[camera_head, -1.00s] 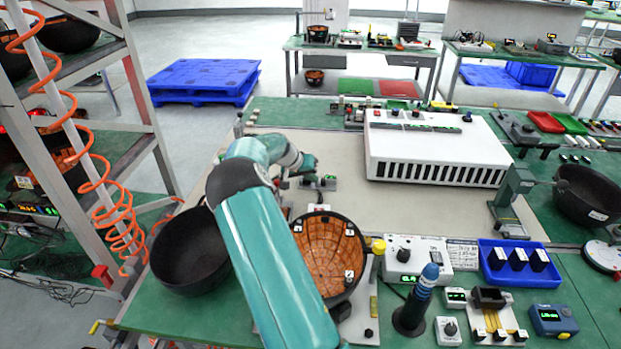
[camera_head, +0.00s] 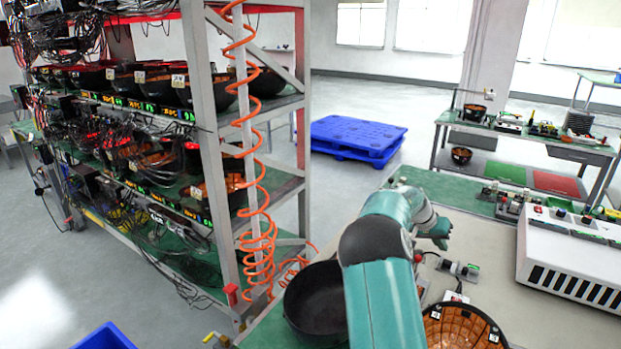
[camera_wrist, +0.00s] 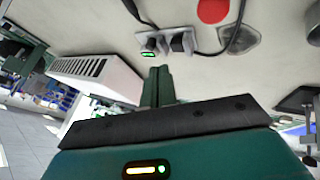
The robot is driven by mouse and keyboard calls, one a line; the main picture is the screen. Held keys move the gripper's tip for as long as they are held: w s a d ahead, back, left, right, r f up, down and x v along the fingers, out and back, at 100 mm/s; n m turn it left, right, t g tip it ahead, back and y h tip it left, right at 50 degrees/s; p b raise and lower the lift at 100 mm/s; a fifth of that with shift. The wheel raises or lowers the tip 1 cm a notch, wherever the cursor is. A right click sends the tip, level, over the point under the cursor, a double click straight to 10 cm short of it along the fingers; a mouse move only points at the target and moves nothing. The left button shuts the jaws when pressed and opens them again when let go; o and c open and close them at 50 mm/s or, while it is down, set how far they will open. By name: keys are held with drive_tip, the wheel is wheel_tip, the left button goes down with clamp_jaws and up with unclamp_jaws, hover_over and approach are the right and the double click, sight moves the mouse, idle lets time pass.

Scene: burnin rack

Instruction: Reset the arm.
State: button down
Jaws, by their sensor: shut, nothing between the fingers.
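My teal arm reaches forward over the bench in the head view, with its elbow bent. My gripper (camera_head: 441,238) is at its far end, above the pale mat (camera_head: 490,247) and close to a small grey block with a connector (camera_head: 458,269). In the wrist view my gripper's fingers (camera_wrist: 158,76) are together and hold nothing. Beyond the fingertips in that view are small grey connector blocks (camera_wrist: 168,42) with a black cable and a red disc (camera_wrist: 213,10). I cannot tell the exact gap between the fingers and the mat.
A black bowl (camera_head: 315,305) and an orange-lined bowl (camera_head: 462,328) flank my arm. The white slotted box (camera_head: 572,262) is on the right. A rack (camera_head: 215,130) with bowls, wiring and an orange coiled hose (camera_head: 262,215) stands left. A blue pallet (camera_head: 355,138) lies beyond; floor around it is open.

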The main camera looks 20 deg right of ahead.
drive_tip(key=shift+s+d+r, duration=0.1)
drive_tip(key=s+a+r+n+t+y, duration=0.25)
drive_tip(key=a+r, duration=0.25)
drive_tip(key=a, duration=0.4)
drive_tip(key=s+a+r+n+t+y, duration=0.1)
drive_tip(key=s+a+r, duration=0.35)
drive_tip(key=a, duration=0.55)
drive_tip(key=s+a+r+n+t+y, duration=0.25)
drive_tip(key=a+r, duration=0.25)
drive_tip(key=a, duration=0.4)
drive_tip(key=s+a+n+t+y, duration=0.1)
drive_tip(key=s+a+n, duration=0.4)
drive_tip(key=s+a, duration=1.3)
drive_tip(key=shift+s+a+r+n, duration=0.15)
drive_tip(key=shift+a+r+n, duration=0.05)
drive_tip(key=shift+r+n, duration=0.1)
